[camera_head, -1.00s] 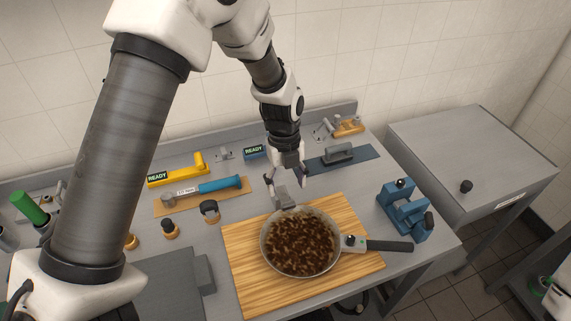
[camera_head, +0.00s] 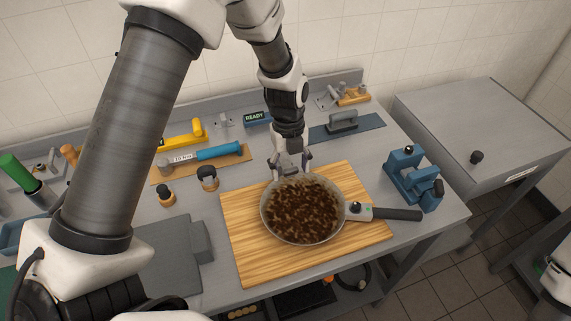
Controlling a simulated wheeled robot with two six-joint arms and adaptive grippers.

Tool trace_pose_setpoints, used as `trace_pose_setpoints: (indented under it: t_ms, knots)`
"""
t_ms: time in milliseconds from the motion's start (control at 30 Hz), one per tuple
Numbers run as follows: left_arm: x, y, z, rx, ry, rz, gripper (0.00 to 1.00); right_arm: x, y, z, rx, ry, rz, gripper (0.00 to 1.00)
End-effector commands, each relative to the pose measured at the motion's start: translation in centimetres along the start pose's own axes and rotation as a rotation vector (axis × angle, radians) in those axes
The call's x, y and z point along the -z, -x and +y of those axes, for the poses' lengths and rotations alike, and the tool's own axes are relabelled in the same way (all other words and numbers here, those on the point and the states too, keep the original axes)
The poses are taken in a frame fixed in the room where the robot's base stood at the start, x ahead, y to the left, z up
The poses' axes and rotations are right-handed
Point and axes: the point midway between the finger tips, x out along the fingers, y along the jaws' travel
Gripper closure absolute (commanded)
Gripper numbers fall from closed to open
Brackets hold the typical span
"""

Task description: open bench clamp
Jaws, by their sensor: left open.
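The bench clamp appears to be the blue device (camera_head: 408,176) with a dark knob, at the right end of the grey bench. Whether its jaws are apart or closed is too small to tell. My left gripper (camera_head: 289,170) is open and empty, pointing down over the back rim of a pan (camera_head: 303,212). It is well to the left of the blue clamp. Whether the gripper touches the pan rim cannot be told. My right gripper is not in view.
The pan holds brown contents and sits on a wooden board (camera_head: 252,265), its dark handle pointing right toward the clamp. A blue-handled torque wrench (camera_head: 215,153), yellow tool (camera_head: 186,136) and grey-handled tool (camera_head: 343,122) lie behind. A grey cabinet (camera_head: 485,120) stands right.

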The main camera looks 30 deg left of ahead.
Motion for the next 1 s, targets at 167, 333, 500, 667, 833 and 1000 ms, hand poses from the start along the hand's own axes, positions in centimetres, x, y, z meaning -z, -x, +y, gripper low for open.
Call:
trace_pose_setpoints:
  t_ms: [167,333,500,667,833,1000]
  knots:
    - [0.0,0.0,0.0,0.0,0.0,0.0,0.76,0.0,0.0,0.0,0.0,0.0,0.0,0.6]
    - [0.0,0.0,0.0,0.0,0.0,0.0,0.86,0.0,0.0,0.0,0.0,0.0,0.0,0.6]
    - [-0.1,0.7,0.0,0.0,0.0,0.0,0.86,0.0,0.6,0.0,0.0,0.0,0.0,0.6]
    - [-0.2,1.8,-0.1,0.002,0.001,-0.002,0.86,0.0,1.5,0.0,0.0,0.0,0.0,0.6]
    - [-0.3,2.1,-0.1,0.003,0.001,-0.002,0.86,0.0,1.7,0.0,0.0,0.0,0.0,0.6]
    - [-0.3,2.0,-0.1,0.003,0.001,-0.002,0.86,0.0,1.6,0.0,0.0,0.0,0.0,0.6]
